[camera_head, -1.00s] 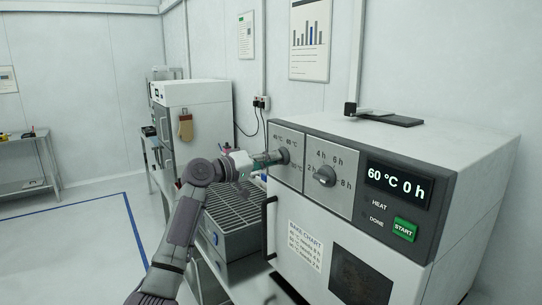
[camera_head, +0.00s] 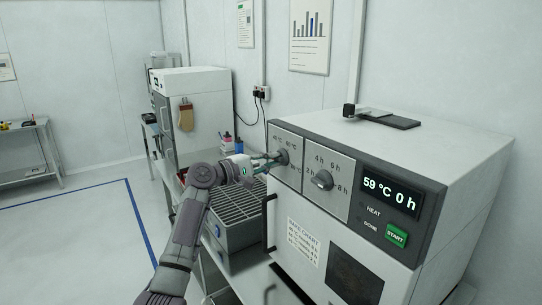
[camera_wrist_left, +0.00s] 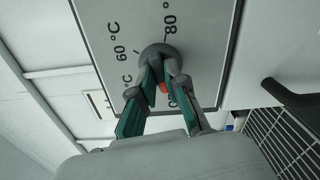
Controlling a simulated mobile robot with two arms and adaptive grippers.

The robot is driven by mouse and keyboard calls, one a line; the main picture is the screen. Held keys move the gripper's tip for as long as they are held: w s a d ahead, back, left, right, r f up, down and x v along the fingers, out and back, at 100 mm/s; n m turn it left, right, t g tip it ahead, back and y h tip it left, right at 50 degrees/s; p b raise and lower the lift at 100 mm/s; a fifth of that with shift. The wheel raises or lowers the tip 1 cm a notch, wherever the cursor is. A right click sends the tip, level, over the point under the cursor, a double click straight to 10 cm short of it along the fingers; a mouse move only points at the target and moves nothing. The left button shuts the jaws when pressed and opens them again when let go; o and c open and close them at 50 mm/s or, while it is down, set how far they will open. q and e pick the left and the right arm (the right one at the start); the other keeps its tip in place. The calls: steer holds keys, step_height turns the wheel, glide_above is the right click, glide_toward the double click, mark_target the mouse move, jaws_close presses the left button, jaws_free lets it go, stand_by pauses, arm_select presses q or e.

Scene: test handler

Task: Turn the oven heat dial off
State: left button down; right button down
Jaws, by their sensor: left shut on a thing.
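The oven (camera_head: 458,185) is a white box with a dark control panel at the right. Its heat dial (camera_head: 283,157) is a grey knob on the left panel plate, partly covered by my left gripper (camera_head: 275,159). In the left wrist view the round heat dial (camera_wrist_left: 158,50) sits between "60 °C" and "80 °" labels. There my left gripper (camera_wrist_left: 163,75) is shut on the dial, with a small orange-red mark between the fingers. Where the dial points is hard to tell. The display (camera_head: 391,196) reads 59 °C 0 h. My right gripper is out of view.
The time dial (camera_head: 322,180) is right of the heat dial. The green START button (camera_head: 397,235) is below the display. The dark door handle (camera_head: 268,224) sticks out below my gripper. A grey rack-topped unit (camera_head: 236,232) stands close under my arm.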

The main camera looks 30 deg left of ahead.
arm_select(q)
steer(key=shift+n, duration=0.5)
steer(key=c, duration=1.2)
jaws_free()
steer(key=v, duration=1.2)
steer(key=shift+a+f, duration=0.1)
